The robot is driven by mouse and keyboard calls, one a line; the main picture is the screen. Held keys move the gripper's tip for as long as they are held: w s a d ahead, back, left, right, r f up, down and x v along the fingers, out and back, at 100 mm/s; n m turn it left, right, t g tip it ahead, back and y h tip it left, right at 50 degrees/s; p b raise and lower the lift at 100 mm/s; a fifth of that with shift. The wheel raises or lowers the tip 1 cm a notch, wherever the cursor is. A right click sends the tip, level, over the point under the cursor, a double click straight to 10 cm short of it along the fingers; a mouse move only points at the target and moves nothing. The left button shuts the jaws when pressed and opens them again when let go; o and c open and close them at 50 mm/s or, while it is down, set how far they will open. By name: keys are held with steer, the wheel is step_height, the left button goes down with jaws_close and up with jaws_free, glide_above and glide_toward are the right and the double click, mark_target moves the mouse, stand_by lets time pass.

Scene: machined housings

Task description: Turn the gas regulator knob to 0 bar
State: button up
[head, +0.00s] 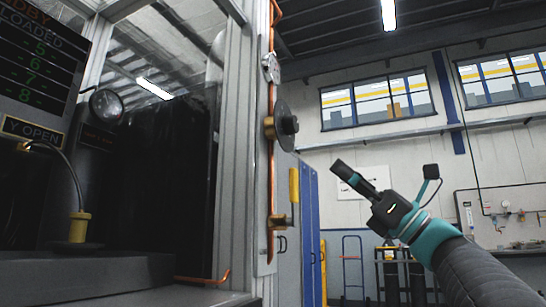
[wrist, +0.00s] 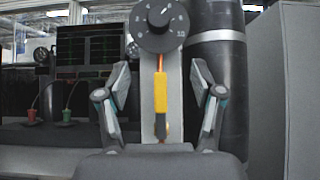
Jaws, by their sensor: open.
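In the head view the knob (head: 285,125) shows edge-on on the pillar. A yellow lever handle (wrist: 161,92) hangs upright below it, also seen in the head view (head: 294,187). My gripper (wrist: 160,72) is open and empty, its fingers framing the lever in the picture; in the head view my gripper (head: 340,168) is apart from the pillar, to the right.
An orange pipe (head: 271,65) runs along the grey pillar (head: 240,170). A glazed machine cabinet with a display (head: 38,60) is at left. Blue lockers (head: 306,235) stand behind the pillar. A black cylinder (wrist: 218,85) stands right of the knob; a grey cabinet (wrist: 285,95) is further right.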

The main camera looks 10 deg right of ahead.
mark_target(296, 129)
steer(key=shift+y, duration=0.3)
steer(key=p+x, duration=0.1)
steer(key=x, duration=0.6)
steer(key=p+x, duration=0.1)
steer(key=x, duration=0.5)
steer(key=shift+r+p, duration=0.4)
steer(key=shift+r, duration=0.2)
steer(key=c, duration=1.1)
steer(key=shift+g, duration=0.3)
steer(key=shift+c, duration=0.2)
steer(key=shift+n+y, duration=0.3)
steer(key=shift+n, duration=0.1)
